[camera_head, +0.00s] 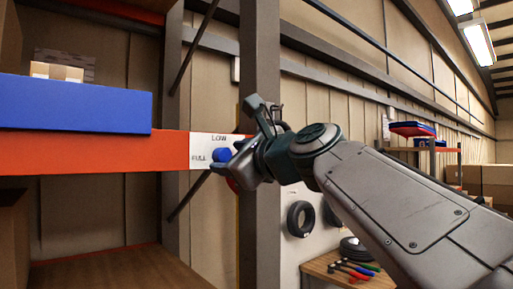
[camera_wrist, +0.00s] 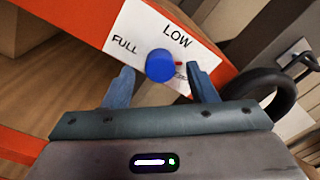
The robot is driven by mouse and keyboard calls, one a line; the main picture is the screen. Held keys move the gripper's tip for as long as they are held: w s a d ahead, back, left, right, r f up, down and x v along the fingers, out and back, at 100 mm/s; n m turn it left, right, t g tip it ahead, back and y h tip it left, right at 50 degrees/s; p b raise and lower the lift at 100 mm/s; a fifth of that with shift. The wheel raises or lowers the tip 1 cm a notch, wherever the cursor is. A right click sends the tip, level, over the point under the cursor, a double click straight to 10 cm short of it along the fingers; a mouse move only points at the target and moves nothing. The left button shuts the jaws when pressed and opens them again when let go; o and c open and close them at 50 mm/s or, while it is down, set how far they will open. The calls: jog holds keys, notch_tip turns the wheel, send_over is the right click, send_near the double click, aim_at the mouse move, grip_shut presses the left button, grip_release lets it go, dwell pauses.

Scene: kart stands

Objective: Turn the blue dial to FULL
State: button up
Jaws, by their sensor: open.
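The blue dial (camera_head: 222,155) sits on a white label plate (camera_head: 199,140) fixed to an orange shelf beam. The plate reads LOW at the top and FULL at the left. In the wrist view the round dial (camera_wrist: 160,65) lies between the two fingertips of my open gripper (camera_wrist: 162,78), apart from both as far as I can see. A small red mark (camera_wrist: 179,63) shows on the plate just right of the dial. In the head view my gripper (camera_head: 240,165) reaches the plate from the right and hides part of it. The dial's pointer direction cannot be made out.
The orange beam (camera_head: 90,153) runs left, with a blue bin (camera_head: 75,103) above it. A grey upright post (camera_head: 260,60) stands right beside the plate, behind my gripper. A black ring (camera_wrist: 268,95) hangs close to the right finger. A bench with tools (camera_head: 350,268) stands lower right.

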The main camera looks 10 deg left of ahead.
jog(key=shift+w+a, duration=0.3)
jog(key=shift+a, duration=0.05)
jog(key=shift+c, duration=0.3)
jog(key=c, duration=0.9)
